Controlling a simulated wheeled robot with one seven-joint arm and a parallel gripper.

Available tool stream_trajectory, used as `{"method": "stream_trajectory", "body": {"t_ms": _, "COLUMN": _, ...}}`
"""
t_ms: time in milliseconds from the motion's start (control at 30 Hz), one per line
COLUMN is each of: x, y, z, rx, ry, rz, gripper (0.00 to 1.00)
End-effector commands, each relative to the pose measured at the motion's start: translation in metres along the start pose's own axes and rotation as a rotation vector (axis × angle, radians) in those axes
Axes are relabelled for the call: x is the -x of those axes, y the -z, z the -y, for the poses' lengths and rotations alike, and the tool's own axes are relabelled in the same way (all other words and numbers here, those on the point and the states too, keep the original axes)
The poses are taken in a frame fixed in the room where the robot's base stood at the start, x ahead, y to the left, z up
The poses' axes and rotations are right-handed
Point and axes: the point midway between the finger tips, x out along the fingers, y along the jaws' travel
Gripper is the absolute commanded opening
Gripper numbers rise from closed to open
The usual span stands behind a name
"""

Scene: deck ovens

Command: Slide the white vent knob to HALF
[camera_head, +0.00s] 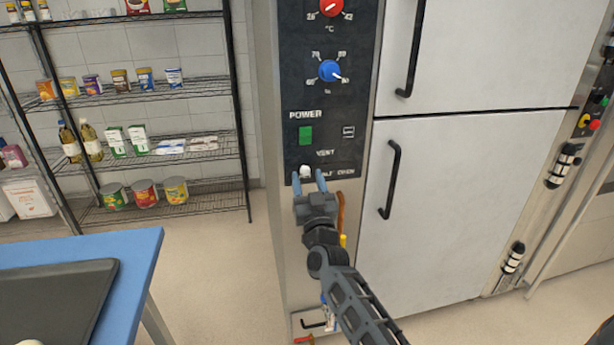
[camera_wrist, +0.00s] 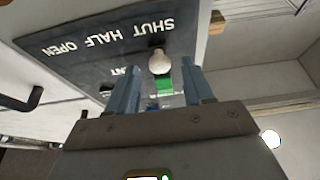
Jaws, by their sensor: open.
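The white vent knob (camera_head: 305,171) is a small round knob low on the black control panel (camera_head: 352,100), under the word VENT. In the wrist view the white vent knob (camera_wrist: 159,62) stands by the upside-down word SHUT, with HALF and OPEN further left. My gripper (camera_head: 309,180) is open at the panel's lower edge, with its blue fingers on either side of the knob. In the wrist view my gripper (camera_wrist: 161,72) shows a gap on both sides of the knob. In the head view the fingers hide the SHUT label.
A red dial (camera_head: 331,6), a blue dial (camera_head: 330,71) and a green power switch (camera_head: 305,135) sit above the knob. White doors with black handles (camera_head: 391,180) are to the right. A blue table (camera_head: 140,255) with a dark tray (camera_head: 60,300) is at lower left.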

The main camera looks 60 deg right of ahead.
Motion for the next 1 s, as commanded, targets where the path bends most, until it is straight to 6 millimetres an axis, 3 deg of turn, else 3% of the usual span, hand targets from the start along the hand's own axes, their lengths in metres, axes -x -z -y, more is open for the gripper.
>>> {"method": "stream_trajectory", "body": {"t_ms": 133, "x": -0.0105, "y": 0.0004, "z": -0.0002, "rx": 0.000, "ry": 0.000, "rz": 0.000, "gripper": 0.51}}
{"method": "stream_trajectory", "body": {"t_ms": 433, "x": -0.0117, "y": -0.0002, "z": 0.0000, "rx": 0.000, "ry": 0.000, "rz": 0.001, "gripper": 0.50}}
{"method": "stream_trajectory", "body": {"t_ms": 900, "x": -0.0115, "y": -0.0001, "z": 0.0001, "rx": -0.001, "ry": 0.001, "rz": 0.001, "gripper": 0.05}}
{"method": "stream_trajectory", "body": {"t_ms": 1000, "x": -0.0114, "y": -0.0001, "z": 0.0001, "rx": -0.001, "ry": 0.001, "rz": 0.001, "gripper": 0.00}}
